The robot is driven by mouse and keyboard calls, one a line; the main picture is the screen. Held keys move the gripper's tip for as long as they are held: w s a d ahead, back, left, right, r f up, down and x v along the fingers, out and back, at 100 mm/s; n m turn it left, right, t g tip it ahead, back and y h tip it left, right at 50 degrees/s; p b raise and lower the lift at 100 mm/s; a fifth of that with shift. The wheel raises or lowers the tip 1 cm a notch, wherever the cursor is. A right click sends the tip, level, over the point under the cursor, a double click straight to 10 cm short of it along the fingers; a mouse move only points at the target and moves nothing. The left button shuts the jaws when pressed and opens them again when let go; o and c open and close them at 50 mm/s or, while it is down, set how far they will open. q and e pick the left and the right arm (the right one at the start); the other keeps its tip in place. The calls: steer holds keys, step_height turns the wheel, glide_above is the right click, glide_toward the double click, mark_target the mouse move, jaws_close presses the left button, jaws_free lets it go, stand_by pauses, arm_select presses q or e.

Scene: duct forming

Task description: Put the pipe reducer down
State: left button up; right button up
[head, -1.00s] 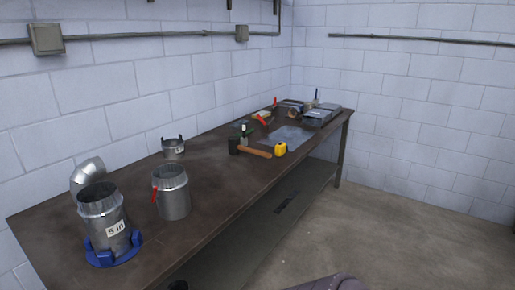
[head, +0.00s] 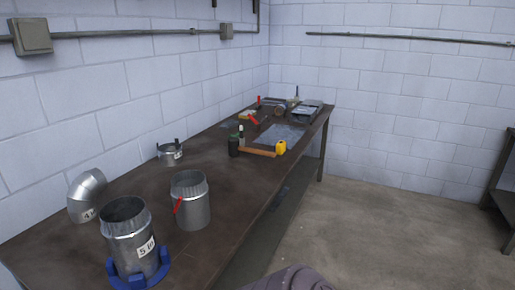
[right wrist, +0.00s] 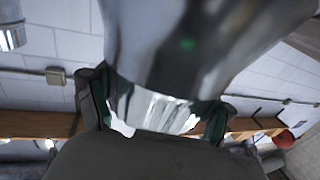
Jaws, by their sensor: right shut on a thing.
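The pipe reducer (right wrist: 190,55) is a shiny metal piece with a crimped end, large and close in the right wrist view. My right gripper (right wrist: 155,112) is shut on it, with dark green-edged fingers on either side of the crimped end. The reducer's far end runs out of the picture. Neither gripper shows in the head view, and my left gripper is in no current view.
On the brown workbench (head: 90,235) stand a "5 in" duct (head: 130,222) in a blue base, a duct with a red handle (head: 192,205), an elbow (head: 87,197) and a small collar (head: 170,154). A hammer (head: 259,153) and yellow tape measure (head: 281,147) lie farther back.

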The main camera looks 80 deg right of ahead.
steer(key=w+d+r+p, duration=0.1)
steer(key=w+d+r, duration=0.15)
steer(key=w, duration=0.55)
steer(key=w+d+r, duration=0.2)
steer(key=w+d, duration=0.2)
steer(key=w, duration=0.3)
steer(key=w+d+r+p, duration=0.1)
steer(key=w+d+r, duration=0.15)
steer(key=w, duration=0.55)
steer(key=w+d+r+m+h, duration=0.1)
steer(key=w+d+r+h, duration=0.1)
steer(key=w+d+r, duration=0.4)
steer(key=w+d+r+m+h, duration=0.2)
steer(key=w+d+r, duration=0.1)
steer(key=d+r, duration=0.65)
step_height(320, 180, down, 23)
steer(key=b, duration=0.7)
steer(key=shift+s+a+g, duration=0.15)
steer(key=shift+a+g, duration=0.15)
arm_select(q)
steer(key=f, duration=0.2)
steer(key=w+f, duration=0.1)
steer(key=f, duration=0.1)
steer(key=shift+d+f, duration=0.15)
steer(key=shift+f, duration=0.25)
arm_select(e)
steer(key=o, duration=1.6)
